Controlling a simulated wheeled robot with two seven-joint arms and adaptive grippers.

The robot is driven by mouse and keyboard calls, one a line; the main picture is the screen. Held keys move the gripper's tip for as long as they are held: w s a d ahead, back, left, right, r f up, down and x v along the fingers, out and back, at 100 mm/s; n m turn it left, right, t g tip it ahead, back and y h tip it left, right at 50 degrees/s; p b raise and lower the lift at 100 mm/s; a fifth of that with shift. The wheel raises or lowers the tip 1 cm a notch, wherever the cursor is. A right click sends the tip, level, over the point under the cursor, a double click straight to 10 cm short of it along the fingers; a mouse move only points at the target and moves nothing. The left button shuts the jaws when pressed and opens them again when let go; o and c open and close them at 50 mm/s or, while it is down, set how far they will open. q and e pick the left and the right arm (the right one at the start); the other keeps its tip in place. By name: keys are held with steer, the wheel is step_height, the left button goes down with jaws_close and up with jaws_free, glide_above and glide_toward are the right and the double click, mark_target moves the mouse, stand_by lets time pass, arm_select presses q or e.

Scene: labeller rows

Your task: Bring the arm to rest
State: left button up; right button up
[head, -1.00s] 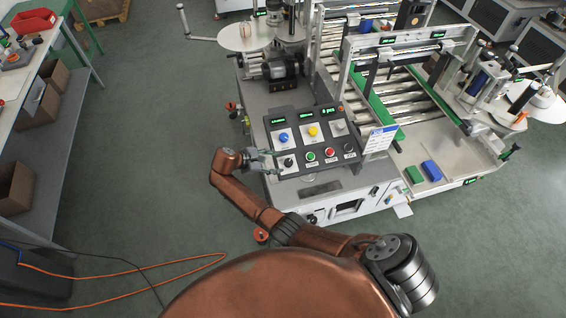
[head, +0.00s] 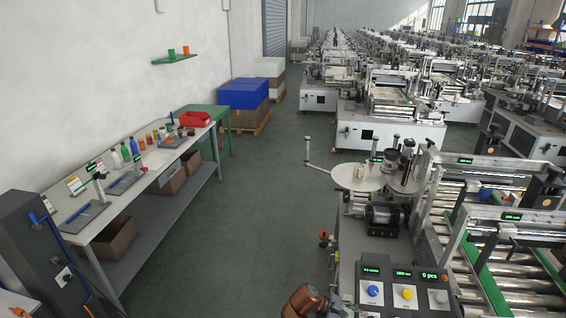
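A copper-coloured part of my arm (head: 304,301) shows at the bottom edge of the head view, just left of the control panel (head: 402,291). The rest of that arm is cut off below the picture, and I cannot make out its gripper fingers. My other arm and its gripper are not in the view. The panel has a blue knob (head: 373,291), a yellow knob (head: 407,293) and small green-lit displays along its top. Its lower part is cut off.
The labelling machine (head: 381,216) with its roller conveyor (head: 506,268) stands at the right. A workbench (head: 139,169) with bottles and a red bin (head: 194,119) runs along the left. Grey floor (head: 240,240) lies clear between them. Rows of machines stand behind.

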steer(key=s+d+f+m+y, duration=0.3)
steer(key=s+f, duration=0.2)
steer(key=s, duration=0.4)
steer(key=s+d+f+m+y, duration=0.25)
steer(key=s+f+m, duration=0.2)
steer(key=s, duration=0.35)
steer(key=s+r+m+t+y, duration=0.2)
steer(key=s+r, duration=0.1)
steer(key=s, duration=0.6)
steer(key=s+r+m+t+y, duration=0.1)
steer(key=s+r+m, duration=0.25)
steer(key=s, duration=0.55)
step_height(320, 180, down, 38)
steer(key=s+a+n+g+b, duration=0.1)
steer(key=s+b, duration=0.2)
steer(key=b, duration=0.4)
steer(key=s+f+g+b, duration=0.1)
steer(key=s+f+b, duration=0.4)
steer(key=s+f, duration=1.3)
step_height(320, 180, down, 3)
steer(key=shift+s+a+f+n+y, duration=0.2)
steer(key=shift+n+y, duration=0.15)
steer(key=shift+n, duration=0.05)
